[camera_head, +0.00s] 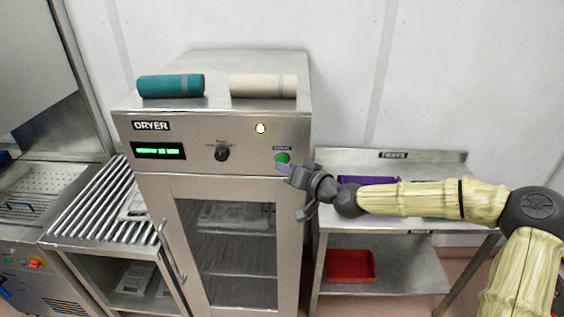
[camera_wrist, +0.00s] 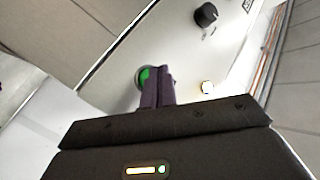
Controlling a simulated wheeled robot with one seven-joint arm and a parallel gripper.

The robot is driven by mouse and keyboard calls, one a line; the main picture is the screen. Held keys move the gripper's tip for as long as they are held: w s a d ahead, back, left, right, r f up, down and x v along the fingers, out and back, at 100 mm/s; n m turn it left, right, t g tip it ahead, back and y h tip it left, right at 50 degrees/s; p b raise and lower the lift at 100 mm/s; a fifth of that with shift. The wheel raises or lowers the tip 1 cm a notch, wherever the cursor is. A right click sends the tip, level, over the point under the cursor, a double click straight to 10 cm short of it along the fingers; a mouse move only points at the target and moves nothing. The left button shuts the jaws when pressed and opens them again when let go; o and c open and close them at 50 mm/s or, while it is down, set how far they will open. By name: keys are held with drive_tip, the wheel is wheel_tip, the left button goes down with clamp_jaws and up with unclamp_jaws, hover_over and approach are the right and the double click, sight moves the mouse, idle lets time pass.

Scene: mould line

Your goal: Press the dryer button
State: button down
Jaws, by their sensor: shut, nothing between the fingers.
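The dryer (camera_head: 212,140) is a steel cabinet labelled DRYER, with a lit green display (camera_head: 158,151), a black knob (camera_head: 222,153) and a glowing yellow-white lamp (camera_head: 260,128). Its green button (camera_head: 282,157) is at the right end of the front panel. My gripper (camera_head: 283,169) is shut and empty, its purple fingertips just below the button in the head view. In the wrist view the shut fingers (camera_wrist: 157,88) overlap the right side of the green button (camera_wrist: 143,77). I cannot tell whether they touch it.
A teal roll (camera_head: 170,86) and a cream roll (camera_head: 263,86) lie on top of the dryer. A steel TRAYS table (camera_head: 440,165) stands to the right, with a red tray (camera_head: 350,266) on its lower shelf. A slatted rack (camera_head: 95,205) stands to the left.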

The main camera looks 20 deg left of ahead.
idle(0.3)
drive_tip(key=s, duration=0.2)
drive_tip(key=s+d+b, duration=0.1)
drive_tip(key=s, duration=0.2)
drive_tip(key=shift+d, duration=0.1)
idle(0.7)
drive_tip(key=s+d+f+g+h+b, duration=0.1)
drive_tip(key=s+d+f+h, duration=0.15)
drive_tip(key=f, duration=0.35)
drive_tip(key=s+d+f+n+g+h+b, duration=0.1)
drive_tip(key=d+f+h, duration=0.1)
drive_tip(key=d+f, duration=0.25)
drive_tip(key=s+d+f+g+h, duration=0.1)
drive_tip(key=s+d+f+h, duration=0.15)
drive_tip(key=f, duration=0.35)
drive_tip(key=s+d+m+g+h+b, duration=0.1)
drive_tip(key=s+d+h, duration=0.1)
drive_tip(key=s+d, duration=0.2)
drive_tip(key=s+d+m+g+h+b, duration=0.1)
drive_tip(key=s+d, duration=0.3)
drive_tip(key=d, duration=0.7)
drive_tip(key=s+d+m+h+b, duration=0.1)
drive_tip(key=s+d+m+h, duration=0.2)
drive_tip(key=d, duration=0.4)
drive_tip(key=shift+s+d+g+h, duration=0.25)
drive_tip(key=shift+s+g+h, duration=0.2)
drive_tip(key=shift+s, duration=0.2)
